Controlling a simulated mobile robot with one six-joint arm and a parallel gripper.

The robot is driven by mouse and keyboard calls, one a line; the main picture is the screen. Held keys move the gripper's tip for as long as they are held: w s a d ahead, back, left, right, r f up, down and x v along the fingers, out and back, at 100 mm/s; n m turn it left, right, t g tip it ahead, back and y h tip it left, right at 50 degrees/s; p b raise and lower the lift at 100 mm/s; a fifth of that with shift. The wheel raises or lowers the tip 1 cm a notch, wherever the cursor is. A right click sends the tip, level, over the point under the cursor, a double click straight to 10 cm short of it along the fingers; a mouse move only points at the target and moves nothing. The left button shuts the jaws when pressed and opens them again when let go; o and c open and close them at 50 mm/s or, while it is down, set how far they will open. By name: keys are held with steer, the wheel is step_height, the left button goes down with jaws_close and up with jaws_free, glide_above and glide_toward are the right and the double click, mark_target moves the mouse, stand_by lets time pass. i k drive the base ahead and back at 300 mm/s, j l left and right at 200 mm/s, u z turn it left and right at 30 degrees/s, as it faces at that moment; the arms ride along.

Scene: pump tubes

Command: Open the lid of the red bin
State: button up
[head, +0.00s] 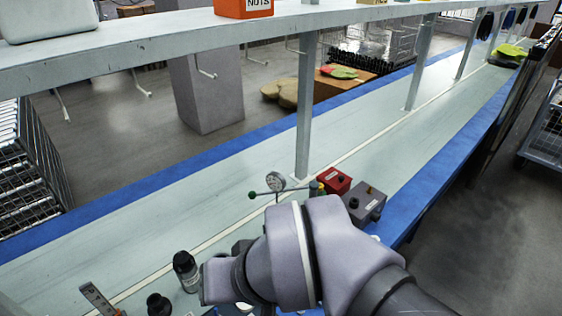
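An orange-red bin marked NUTS (244,8) stands on the upper shelf at the top of the head view. Its top is cut off by the picture edge, so I cannot see its lid. A small red box (335,182) with a black knob sits on the bench just beyond my arm. I cannot tell which of these the task means. My purple-grey arm (300,255) reaches across the lower middle of the view, below and well apart from the NUTS bin. My gripper does not show.
A grey box (363,204), a gauge (275,182) and a dark bottle (186,270) stand around my arm. A shelf post (305,105) rises behind the red box. The blue-edged bench (130,235) is largely clear at left and far right. A pale container (48,18) stands on the shelf.

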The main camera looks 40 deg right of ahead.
mark_target(332, 177)
steer(key=z, duration=1.5)
steer(key=i+l, duration=1.75)
steer(key=i, duration=0.2)
